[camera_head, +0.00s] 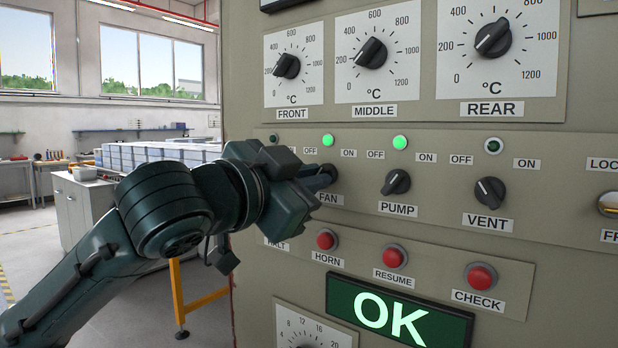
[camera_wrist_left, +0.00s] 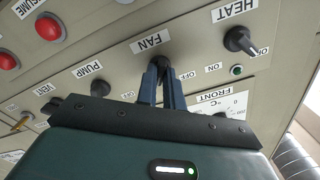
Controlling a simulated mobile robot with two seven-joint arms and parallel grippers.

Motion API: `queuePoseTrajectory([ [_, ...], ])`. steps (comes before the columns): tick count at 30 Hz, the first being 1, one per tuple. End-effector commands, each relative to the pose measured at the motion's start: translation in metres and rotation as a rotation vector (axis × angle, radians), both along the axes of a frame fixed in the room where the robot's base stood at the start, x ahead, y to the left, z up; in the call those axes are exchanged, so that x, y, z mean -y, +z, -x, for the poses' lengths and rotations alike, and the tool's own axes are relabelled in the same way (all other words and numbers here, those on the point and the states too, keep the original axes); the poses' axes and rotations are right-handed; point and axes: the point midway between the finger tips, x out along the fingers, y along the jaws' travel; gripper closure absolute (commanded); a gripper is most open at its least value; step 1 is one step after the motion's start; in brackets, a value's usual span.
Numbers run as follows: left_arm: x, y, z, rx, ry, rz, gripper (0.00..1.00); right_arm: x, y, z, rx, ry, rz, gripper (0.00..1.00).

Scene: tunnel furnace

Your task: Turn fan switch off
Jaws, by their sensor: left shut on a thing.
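The fan switch (camera_head: 330,172) is a dark rotary knob above the FAN label on the beige control panel. Its green lamp (camera_head: 328,140) is lit. My left gripper (camera_head: 320,180) reaches it from the left and is shut on the knob. In the left wrist view the two blue fingers (camera_wrist_left: 161,80) close around the fan knob (camera_wrist_left: 163,62), below the upside-down FAN label. The fingers hide most of the knob, so its pointing direction cannot be told. My right gripper is not in view.
The pump knob (camera_head: 397,182), with a lit green lamp, and the vent knob (camera_head: 489,191), with a dark lamp, sit to the right. Red buttons (camera_head: 327,239) lie below. The heat knob (camera_wrist_left: 239,40) is beside the fan knob in the wrist view. A green OK display (camera_head: 398,314) is lower.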

Motion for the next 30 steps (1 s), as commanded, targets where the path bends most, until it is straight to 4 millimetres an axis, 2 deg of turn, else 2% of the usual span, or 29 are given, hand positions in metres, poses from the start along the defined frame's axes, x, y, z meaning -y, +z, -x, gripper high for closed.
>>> queuePoseTrajectory([
  [11,0.001,0.001,0.0,-0.08,-0.002,0.108,1.0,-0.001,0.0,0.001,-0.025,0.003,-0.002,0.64],
  [30,0.001,0.003,0.0,-0.427,-0.001,0.582,1.0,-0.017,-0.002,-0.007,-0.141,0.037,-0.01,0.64],
])
